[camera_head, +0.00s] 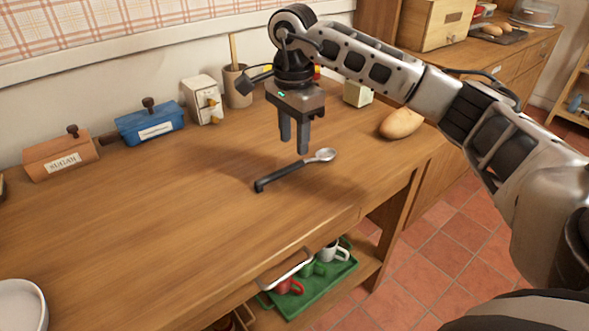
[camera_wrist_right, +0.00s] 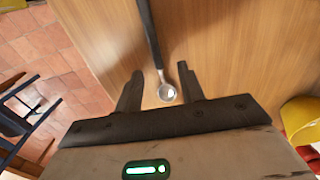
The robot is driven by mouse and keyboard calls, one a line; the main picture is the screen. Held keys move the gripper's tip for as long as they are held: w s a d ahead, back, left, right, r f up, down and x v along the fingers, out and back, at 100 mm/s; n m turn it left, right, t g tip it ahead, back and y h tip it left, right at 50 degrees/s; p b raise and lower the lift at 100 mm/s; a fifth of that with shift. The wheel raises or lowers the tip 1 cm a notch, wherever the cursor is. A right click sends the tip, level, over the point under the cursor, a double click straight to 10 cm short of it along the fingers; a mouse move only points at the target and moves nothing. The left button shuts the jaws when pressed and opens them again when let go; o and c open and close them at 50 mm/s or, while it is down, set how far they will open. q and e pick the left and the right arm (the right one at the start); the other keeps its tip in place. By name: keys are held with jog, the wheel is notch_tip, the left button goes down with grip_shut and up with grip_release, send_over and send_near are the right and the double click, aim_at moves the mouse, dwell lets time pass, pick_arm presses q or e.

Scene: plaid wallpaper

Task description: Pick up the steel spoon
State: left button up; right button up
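The steel spoon (camera_head: 297,169) lies on the wooden counter (camera_head: 150,235). It has a black handle toward the lower left and a shiny bowl toward the upper right. My right gripper (camera_head: 295,147) points down above the spoon, empty, with its two fingers apart. In the right wrist view the spoon (camera_wrist_right: 153,45) shows its bowl between the fingertips of the right gripper (camera_wrist_right: 160,75), and its handle runs up out of the frame. The fingers appear not to touch it. My left gripper is not in view.
A bread roll (camera_head: 401,123) lies right of the gripper. A sugar box (camera_head: 62,156), a blue box (camera_head: 149,123), a white drawer box (camera_head: 203,100) and a utensil pot (camera_head: 237,86) line the wall. A green tray (camera_head: 318,292) with mugs sits below. The counter's left middle is clear.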

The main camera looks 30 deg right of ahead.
aim_at(297, 163)
jog(key=f, duration=0.5)
jog(key=shift+s+d+f, duration=0.2)
jog(key=shift+f, duration=0.1)
jog(key=shift+c, duration=0.3)
grip_shut()
